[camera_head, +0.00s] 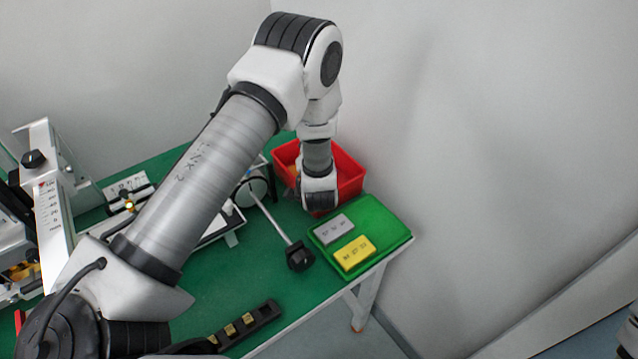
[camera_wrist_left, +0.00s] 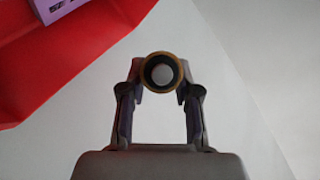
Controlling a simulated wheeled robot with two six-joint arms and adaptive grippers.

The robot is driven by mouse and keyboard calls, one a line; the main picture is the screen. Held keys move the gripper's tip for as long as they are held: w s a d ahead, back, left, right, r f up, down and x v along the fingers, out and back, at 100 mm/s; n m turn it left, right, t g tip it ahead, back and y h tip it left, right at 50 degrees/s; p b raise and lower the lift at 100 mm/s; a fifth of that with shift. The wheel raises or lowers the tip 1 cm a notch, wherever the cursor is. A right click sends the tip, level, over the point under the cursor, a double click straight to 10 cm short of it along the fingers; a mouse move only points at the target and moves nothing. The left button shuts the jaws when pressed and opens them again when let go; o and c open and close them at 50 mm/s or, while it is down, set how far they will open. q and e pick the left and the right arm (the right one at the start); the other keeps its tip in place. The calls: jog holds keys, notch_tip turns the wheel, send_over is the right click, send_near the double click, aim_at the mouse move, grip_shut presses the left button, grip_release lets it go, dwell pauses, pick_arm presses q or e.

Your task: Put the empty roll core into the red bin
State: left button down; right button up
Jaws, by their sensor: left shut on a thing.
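The red bin (camera_head: 351,174) stands at the far right corner of the green table, partly hidden behind my left wrist. In the left wrist view its red wall (camera_wrist_left: 60,62) fills the upper left. My left gripper (camera_wrist_left: 161,82) is shut on the roll core (camera_wrist_left: 146,73), a brownish ring with a dark inside and a pale centre, seen end-on between the fingertips. In that view the core is right of and below the bin's edge, over a pale surface. In the head view my wrist hangs at the bin's front, and the fingers and core are hidden. My right gripper is not in view.
A green tray (camera_head: 399,240) with a grey block (camera_head: 334,229) and a yellow block (camera_head: 354,250) lies in front of the bin. A rod with a black knob (camera_head: 300,257) lies left of it. A purple item (camera_wrist_left: 58,8) shows at the bin. A wall rises behind.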

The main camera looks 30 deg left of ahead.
pick_arm(q)
jog(key=shift+s+d, duration=0.1)
jog(key=shift+d, duration=0.1)
jog(key=c, duration=0.8)
grip_release()
jog(key=shift+c, duration=0.2)
jog(key=shift+o, duration=0.5)
jog(key=shift+a, duration=0.1)
jog(key=v, duration=1.2)
